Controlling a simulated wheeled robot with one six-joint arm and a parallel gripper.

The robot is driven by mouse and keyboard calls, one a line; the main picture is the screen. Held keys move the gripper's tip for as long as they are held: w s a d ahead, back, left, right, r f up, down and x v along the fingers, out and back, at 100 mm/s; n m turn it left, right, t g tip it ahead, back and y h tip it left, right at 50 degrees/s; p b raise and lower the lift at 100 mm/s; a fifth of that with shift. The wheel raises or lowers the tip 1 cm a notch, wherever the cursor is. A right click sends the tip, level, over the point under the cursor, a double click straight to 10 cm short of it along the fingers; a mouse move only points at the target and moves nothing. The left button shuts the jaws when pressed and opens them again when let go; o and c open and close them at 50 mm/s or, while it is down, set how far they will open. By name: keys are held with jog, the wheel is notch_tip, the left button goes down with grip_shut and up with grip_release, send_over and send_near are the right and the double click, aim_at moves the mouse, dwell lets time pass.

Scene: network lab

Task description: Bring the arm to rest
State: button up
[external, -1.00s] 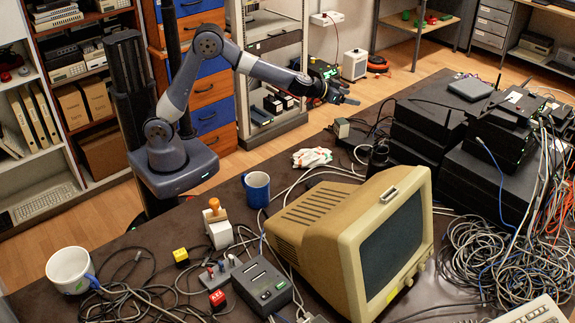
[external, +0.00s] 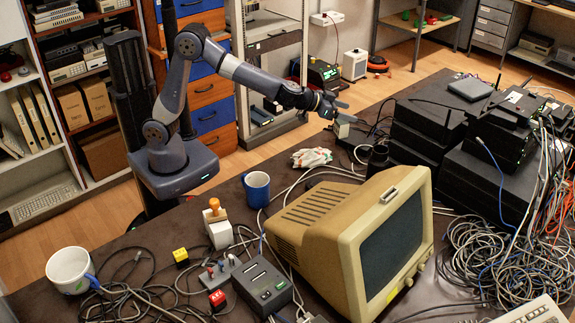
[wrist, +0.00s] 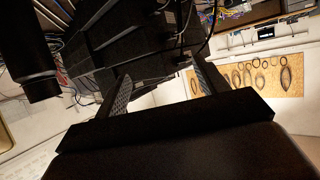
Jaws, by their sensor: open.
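A beige monitor (external: 300,215) stands at the front middle of the table. Black equipment boxes (external: 425,130) are stacked to the right, with tangled cables (external: 490,255). A blue mug (external: 256,188) and a white glove (external: 312,157) lie nearer my base.

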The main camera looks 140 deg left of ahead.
jog(key=w+d, duration=0.2)
jog(key=d, duration=0.3)
jog(key=shift+w+d+r+m+t, duration=0.15)
jog(key=shift+w+d+m+t, duration=0.05)
jog(key=shift+w+m+t, duration=0.1)
jog(key=o, duration=0.4)
jog(key=shift+o, duration=1.4)
jog(key=s+a+r+b, duration=0.1)
jog(key=s+r+b, duration=0.1)
jog(key=s, duration=0.8)
jog(key=shift+s+a, duration=0.2)
jog(key=s+d+f+b, duration=0.25)
jog(key=s+d, duration=0.25)
jog(key=s, duration=0.5)
jog(key=s+d+f+b, duration=0.25)
jog(key=s+d, duration=0.25)
jog(key=s, duration=0.6)
jog(key=b+x, duration=0.3)
jog(key=x, duration=0.7)
jog(key=shift+w+d+m+h+b, duration=0.25)
jog(key=shift+m+h+b, duration=0.05)
jog(key=shift+b, duration=0.1)
